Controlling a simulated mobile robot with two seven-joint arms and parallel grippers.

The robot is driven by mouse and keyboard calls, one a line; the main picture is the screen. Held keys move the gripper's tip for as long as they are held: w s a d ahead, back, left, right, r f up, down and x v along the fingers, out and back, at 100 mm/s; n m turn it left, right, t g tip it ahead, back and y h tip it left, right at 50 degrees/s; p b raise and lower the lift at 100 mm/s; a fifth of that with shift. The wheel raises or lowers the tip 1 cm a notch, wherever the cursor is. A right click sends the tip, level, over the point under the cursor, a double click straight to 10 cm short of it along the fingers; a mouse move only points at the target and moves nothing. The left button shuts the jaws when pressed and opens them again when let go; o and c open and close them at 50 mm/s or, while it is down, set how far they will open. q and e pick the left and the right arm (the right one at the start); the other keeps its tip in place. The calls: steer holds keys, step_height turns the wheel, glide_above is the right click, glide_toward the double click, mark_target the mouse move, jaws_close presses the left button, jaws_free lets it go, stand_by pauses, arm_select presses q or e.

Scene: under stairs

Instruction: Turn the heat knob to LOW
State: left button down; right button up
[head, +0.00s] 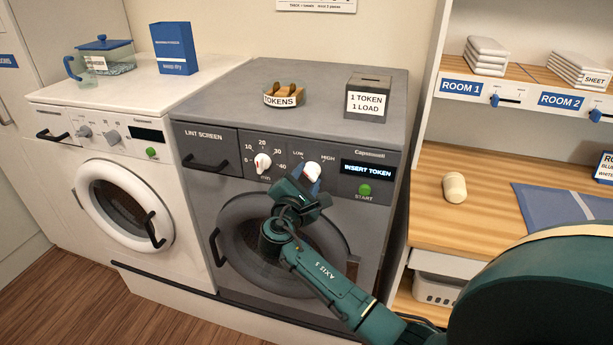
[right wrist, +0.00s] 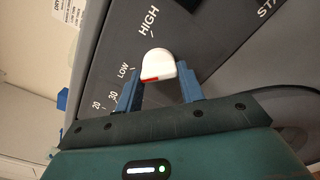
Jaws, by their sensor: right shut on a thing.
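The grey dryer (head: 225,185) has a heat knob (head: 312,170), white, between the words LOW and HIGH on its panel. My right gripper (head: 306,186) reaches up to this knob from below. In the right wrist view the two blue fingers of the right gripper (right wrist: 160,86) stand on either side of the white heat knob (right wrist: 160,62) and are shut on it. A red mark on the knob shows at its lower left, on the side of the word LOW (right wrist: 123,70). The exact angle of the mark is hard to tell. My left gripper is not in view.
A second white knob (head: 262,163) with minute numbers sits just left. A display (head: 367,170) reading INSERT TOKEN and a green START button (head: 364,190) are at the right. A token dish (head: 284,97) and a token box (head: 367,97) stand on top.

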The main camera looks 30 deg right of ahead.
steer(key=o, duration=1)
steer(key=b+v, duration=0.2)
steer(key=v, duration=1.1)
